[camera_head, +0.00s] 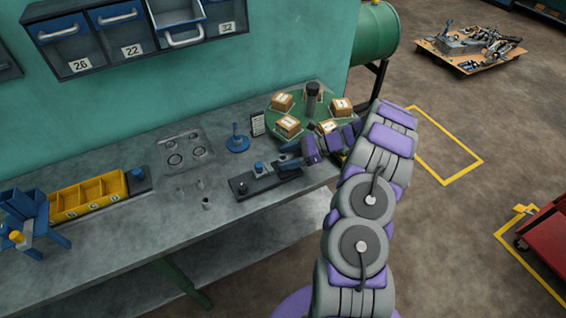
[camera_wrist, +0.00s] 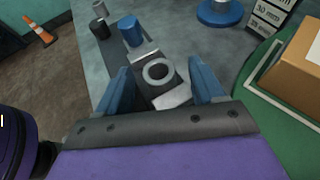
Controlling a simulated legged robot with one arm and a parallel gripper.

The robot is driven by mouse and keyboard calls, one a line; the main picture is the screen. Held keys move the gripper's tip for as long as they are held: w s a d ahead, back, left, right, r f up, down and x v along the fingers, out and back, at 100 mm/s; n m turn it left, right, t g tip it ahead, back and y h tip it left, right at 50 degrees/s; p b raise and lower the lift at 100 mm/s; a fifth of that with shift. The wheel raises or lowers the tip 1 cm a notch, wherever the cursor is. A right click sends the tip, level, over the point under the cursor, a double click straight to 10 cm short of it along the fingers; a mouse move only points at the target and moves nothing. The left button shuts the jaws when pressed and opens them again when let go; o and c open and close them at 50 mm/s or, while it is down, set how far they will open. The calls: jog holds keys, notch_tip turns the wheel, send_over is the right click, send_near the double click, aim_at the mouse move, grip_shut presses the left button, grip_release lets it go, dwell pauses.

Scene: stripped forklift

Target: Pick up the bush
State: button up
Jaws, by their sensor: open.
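The name bush could fit a grey ring (camera_wrist: 158,71) seated in a metal block on a dark fixture plate (camera_head: 250,186); I cannot tell for certain. In the wrist view the ring shows between the two blue fingers of my gripper (camera_wrist: 163,88), a little beyond them. My gripper is open and empty, with its fingers apart either side of the block. In the head view my gripper (camera_head: 291,156) is over the right end of the plate and hides the ring. A small grey hollow cylinder (camera_head: 207,203) also stands on the bench left of the plate.
The plate carries a blue cylinder (camera_wrist: 130,31) and a black knob (camera_wrist: 99,29). A green round tray (camera_head: 272,106) with cardboard boxes (camera_head: 282,103) is behind and right. A blue-based stand (camera_head: 237,143) and a yellow bin (camera_head: 88,197) are on the bench (camera_head: 125,235). Drawers hang above.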

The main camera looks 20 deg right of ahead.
jog(key=shift+w+a, duration=0.1)
jog(key=shift+a, duration=0.05)
jog(key=shift+c, duration=0.2)
grip_shut()
dwell(0.3)
jog(key=shift+r, duration=0.15)
